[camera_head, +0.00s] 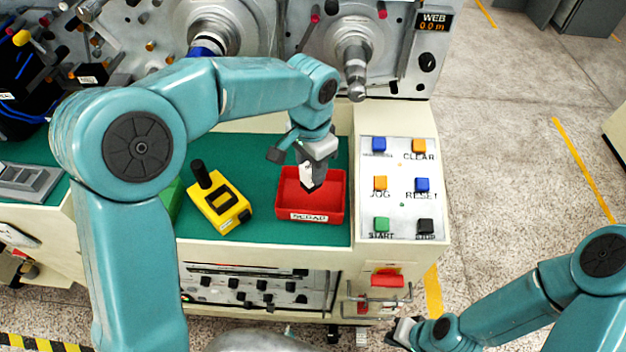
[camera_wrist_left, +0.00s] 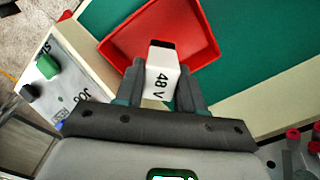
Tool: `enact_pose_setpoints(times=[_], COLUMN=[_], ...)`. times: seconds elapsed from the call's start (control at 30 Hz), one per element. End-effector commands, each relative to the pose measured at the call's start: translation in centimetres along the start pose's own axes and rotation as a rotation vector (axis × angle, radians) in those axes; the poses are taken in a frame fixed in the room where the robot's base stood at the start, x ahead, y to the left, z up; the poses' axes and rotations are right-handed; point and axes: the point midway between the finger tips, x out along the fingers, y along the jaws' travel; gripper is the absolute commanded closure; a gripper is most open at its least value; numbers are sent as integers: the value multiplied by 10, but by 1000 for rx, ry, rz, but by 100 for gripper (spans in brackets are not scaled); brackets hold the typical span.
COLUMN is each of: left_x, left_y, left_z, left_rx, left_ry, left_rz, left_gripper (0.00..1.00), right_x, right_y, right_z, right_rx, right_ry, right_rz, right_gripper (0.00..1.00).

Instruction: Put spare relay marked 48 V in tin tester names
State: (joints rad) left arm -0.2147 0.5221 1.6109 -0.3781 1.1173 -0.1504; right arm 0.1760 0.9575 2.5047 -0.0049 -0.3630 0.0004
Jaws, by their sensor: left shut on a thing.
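My left gripper (camera_head: 311,168) is shut on a white relay (camera_wrist_left: 161,78) with a dark end, marked 48 V in the left wrist view. In the head view the relay (camera_head: 306,174) points down over the red tin (camera_head: 338,210), whose front label appears to read SCRAP. The tin also shows in the left wrist view (camera_wrist_left: 205,30), beneath the relay. A yellow tester (camera_head: 231,221) with a black knob and a dark display stands left of the tin; its display is too small to read. My right gripper (camera_head: 403,333) is low at the bottom, its jaws unclear.
A green thing (camera_head: 172,200), mostly hidden behind my left arm, is left of the tester. A button panel (camera_head: 401,205) is right of the red tin. The spindle machine (camera_head: 290,60) stands behind.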

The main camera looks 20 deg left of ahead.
Motion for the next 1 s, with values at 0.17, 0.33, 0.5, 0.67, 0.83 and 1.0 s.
enact_pose_setpoints(times=[0.17,0.33,0.5,0.67,0.83,1.0], left_x=[18,44,53,52,56,56], left_y=[1,2,2,2,2,2], left_z=[-1,-2,-2,-2,-2,-2], left_rx=[0,0,0,0,1,1], left_ry=[-3,-3,0,0,0,0], left_rz=[1,1,0,0,0,0], left_gripper=[93,93,93,93,55,36], right_x=[-2,-4,-4,-4,-1,-1], right_y=[-1,-2,-2,-1,0,0], right_z=[0,0,0,0,0,0], right_rx=[0,0,0,0,0,0], right_ry=[0,0,0,0,0,0], right_rz=[0,0,0,0,0,0], right_gripper=[100,100,100,100,100,100])
